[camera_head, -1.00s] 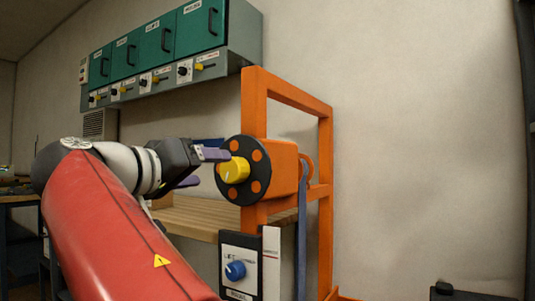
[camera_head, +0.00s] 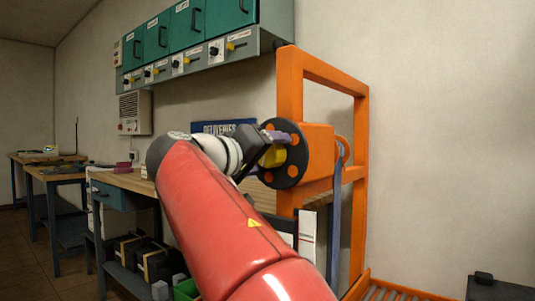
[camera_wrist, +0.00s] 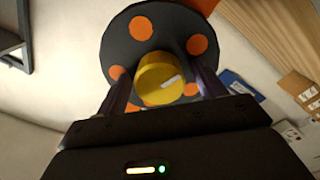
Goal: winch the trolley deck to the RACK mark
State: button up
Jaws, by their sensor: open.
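The winch is an orange housing with a black disc (camera_head: 292,178) with orange dots, mounted on an orange frame (camera_head: 290,90). My gripper (camera_wrist: 163,88) is open, with a purple finger on either side of the knob. I cannot tell whether the fingers touch it. In the head view, my gripper (camera_head: 278,160) partly covers the knob. A grey-blue strap (camera_head: 335,225) hangs from the winch. I cannot make out the trolley deck or a RACK mark.
Teal cabinets (camera_head: 190,32) with a row of switches hang on the wall. A wooden bench (camera_head: 125,181) stands behind my arm. A roller bed with an orange rail (camera_head: 400,288) is at the bottom right, beside a dark grey box (camera_head: 495,287). Further tables stand at the left.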

jog(key=shift+c, duration=0.2)
jog(key=c, duration=0.9)
jog(key=shift+c, duration=0.2)
jog(key=shift+f+m+b, duration=0.1)
jog(key=shift+m+b, duration=0.2)
jog(key=shift+b, duration=0.1)
jog(key=shift+f+m+b, duration=0.1)
jog(key=shift+m+b, duration=0.4)
jog(key=m+b, duration=0.2)
jog(key=m, duration=0.1)
jog(key=m+b, duration=0.2)
jog(key=m, duration=0.4)
jog(key=shift+m+b, duration=0.3)
jog(key=shift+m, duration=0.1)
